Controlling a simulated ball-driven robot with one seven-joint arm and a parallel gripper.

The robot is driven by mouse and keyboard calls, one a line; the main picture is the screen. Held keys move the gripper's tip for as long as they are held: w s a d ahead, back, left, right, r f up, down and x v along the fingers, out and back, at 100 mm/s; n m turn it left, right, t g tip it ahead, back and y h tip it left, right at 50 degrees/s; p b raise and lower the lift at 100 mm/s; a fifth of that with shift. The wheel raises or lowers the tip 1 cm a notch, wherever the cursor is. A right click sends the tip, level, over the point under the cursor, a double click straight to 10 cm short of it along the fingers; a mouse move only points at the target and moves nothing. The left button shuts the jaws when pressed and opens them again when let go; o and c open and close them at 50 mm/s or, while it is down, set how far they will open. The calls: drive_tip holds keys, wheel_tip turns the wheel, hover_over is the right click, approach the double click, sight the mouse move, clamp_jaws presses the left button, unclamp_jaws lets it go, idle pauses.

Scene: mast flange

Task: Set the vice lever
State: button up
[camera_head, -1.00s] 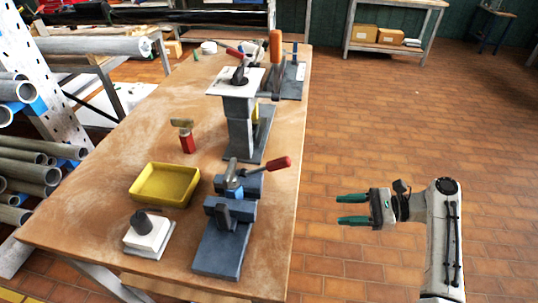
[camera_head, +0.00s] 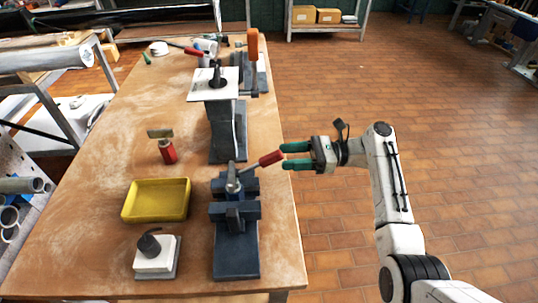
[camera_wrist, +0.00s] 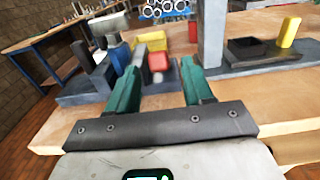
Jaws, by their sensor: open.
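The vice (camera_head: 236,238) is dark blue-grey and stands near the right edge of the workbench. Its lever has a red handle (camera_head: 268,159) that slants up to the right, towards the bench edge. My gripper (camera_head: 284,156) is open, with its green fingers pointing left at the handle's end. In the head view the fingertips are close to the red end. In the wrist view the red handle (camera_wrist: 158,62) shows ahead between the open fingers. I cannot tell whether its tip is between them. Nothing is held.
The wooden workbench (camera_head: 95,215) carries a yellow tray (camera_head: 157,200), a white block with a dark knob (camera_head: 155,262) and a red-handled tool (camera_head: 167,151). A tall post with a white plate (camera_head: 222,84) stands behind the vice. The tiled floor (camera_head: 330,90) on the right is clear.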

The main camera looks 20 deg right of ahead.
sight(265, 158)
drive_tip(key=shift+p+x, duration=0.3)
drive_tip(key=shift+x, duration=2.4)
drive_tip(key=shift+c, duration=0.2)
clamp_jaws()
